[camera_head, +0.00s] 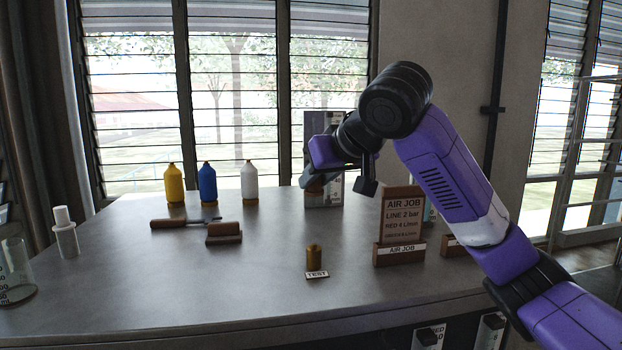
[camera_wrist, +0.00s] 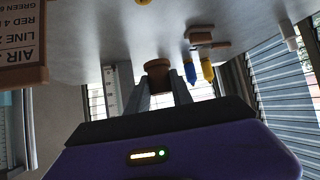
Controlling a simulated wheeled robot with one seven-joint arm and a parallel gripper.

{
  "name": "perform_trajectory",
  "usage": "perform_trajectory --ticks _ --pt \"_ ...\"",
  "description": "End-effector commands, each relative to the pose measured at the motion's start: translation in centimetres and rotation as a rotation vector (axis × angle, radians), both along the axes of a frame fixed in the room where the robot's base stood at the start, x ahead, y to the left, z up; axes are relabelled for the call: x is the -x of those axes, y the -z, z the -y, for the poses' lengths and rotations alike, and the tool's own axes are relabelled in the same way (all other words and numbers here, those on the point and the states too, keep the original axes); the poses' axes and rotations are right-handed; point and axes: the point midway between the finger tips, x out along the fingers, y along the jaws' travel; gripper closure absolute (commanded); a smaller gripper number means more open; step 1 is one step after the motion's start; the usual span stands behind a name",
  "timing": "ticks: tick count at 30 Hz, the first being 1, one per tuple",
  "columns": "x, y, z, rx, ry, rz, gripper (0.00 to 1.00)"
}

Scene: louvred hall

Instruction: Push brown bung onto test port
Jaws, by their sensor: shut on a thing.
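The brown bung (camera_wrist: 158,70) is between the two finger tips of my gripper (camera_wrist: 158,82) in the wrist view. My gripper is shut on it. In the head view my gripper (camera_head: 318,180) is over the back of the bench, and the fingers and bung are hard to make out against the box behind. The test port (camera_head: 314,258) is a small upright brass cylinder behind a TEST label (camera_head: 317,275) near the bench's front. My gripper and the bung are above and behind it, clearly apart. A brass-yellow piece, probably the port, shows at the wrist view's top edge (camera_wrist: 142,2).
The AIR JOB board (camera_head: 403,217) stands right of the port. Yellow (camera_head: 174,184), blue (camera_head: 208,184) and white (camera_head: 249,182) bottles stand at the back. A brown-handled tool (camera_head: 185,223) and brown block (camera_head: 223,232) lie in front. The bench around the port is clear.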

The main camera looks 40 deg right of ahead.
Motion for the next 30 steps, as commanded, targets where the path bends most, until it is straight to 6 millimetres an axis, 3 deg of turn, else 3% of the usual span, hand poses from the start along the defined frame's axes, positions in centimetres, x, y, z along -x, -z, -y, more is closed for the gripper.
perform_trajectory --ticks 18,30 --pt "0.0 6.8 0.0 -0.002 -0.002 0.0 1.0" --pt "0.0 8.5 0.0 -0.001 -0.003 0.001 1.0"
